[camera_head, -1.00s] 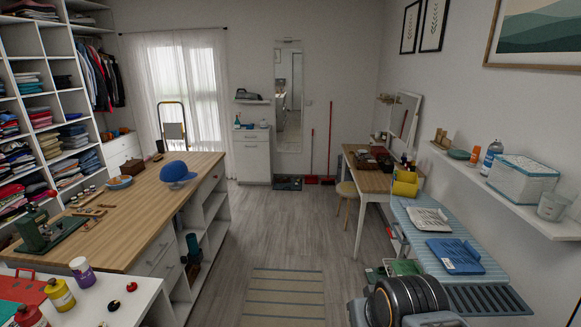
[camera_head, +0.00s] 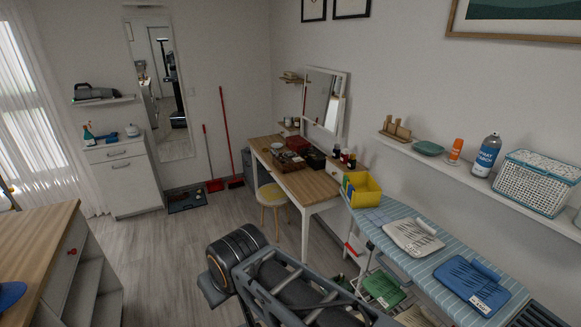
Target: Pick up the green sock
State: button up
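I cannot make out anything that is clearly a green sock. A flat green item (camera_head: 383,288) with a pale label lies low under the striped ironing board (camera_head: 372,218), partly hidden by my arm. I cannot tell whether it is a sock. My arm's dark links cross the bottom centre of the view. My gripper is not visible.
A wooden desk (camera_head: 310,183) with a round stool (camera_head: 272,198) stands at the back. A yellow bin (camera_head: 362,190), a white folded item (camera_head: 413,237) and a blue folded item (camera_head: 473,284) rest on the board.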

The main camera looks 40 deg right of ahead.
aim_at(346, 178)
jog(key=z, duration=0.25)
jog(key=i, duration=1.85)
jog(key=z, duration=1.55)
jog(key=i, duration=1.05)
jog(key=z, duration=1.3)
jog(key=i, duration=0.3)
jog(key=z, duration=0.1)
